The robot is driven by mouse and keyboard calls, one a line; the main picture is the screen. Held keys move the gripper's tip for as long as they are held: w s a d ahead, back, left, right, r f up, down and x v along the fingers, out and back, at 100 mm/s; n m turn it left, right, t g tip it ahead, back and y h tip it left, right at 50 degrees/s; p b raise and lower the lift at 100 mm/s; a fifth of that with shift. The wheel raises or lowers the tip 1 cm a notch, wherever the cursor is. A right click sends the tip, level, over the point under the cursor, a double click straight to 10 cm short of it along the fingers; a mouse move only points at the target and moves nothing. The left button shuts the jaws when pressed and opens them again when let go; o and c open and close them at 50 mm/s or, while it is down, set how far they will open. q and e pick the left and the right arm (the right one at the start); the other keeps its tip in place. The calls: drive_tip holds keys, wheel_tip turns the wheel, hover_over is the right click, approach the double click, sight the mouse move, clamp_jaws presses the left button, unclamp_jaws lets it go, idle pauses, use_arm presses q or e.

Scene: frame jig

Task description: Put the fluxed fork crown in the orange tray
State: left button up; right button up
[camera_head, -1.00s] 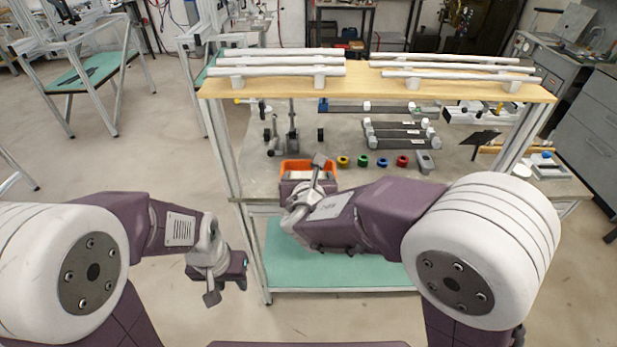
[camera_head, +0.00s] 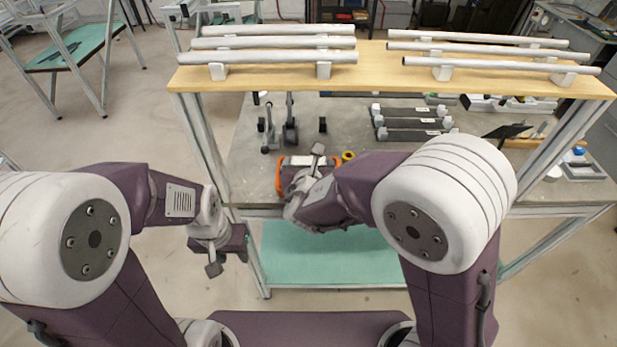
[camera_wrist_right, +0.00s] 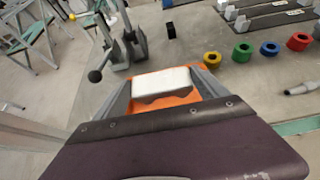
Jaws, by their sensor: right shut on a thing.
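A pale block, which looks like the fork crown (camera_wrist_right: 163,82), sits between the fingers of my right gripper (camera_wrist_right: 162,90) in the right wrist view. My right gripper is shut on it. The orange tray (camera_wrist_right: 205,82) shows behind and beside the block; how far above the tray floor the block is cannot be told. In the head view the tray's orange rim (camera_head: 279,178) is partly hidden by my right wrist. My left gripper (camera_head: 228,256) hangs in front of the bench at the left, away from the tray; its jaw opening is unclear.
A wooden shelf (camera_head: 380,77) with several pale tubes spans above the grey bench (camera_head: 245,165). Coloured rings (camera_wrist_right: 242,52) lie right of the tray, with a grey fitting (camera_wrist_right: 300,89). Dark upright stands (camera_head: 290,125) are behind the tray. A green lower shelf (camera_head: 330,245) lies below.

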drive_tip(key=shift+w+f, duration=0.15)
drive_tip(key=f, duration=0.1)
drive_tip(key=f+b, duration=0.1)
drive_tip(key=shift+s+f, duration=0.2)
drive_tip(key=shift+f, duration=0.5)
drive_tip(key=shift+w, duration=0.1)
drive_tip(key=shift+f, duration=0.15)
drive_tip(key=o, duration=1.5)
drive_tip(key=shift+c, duration=0.2)
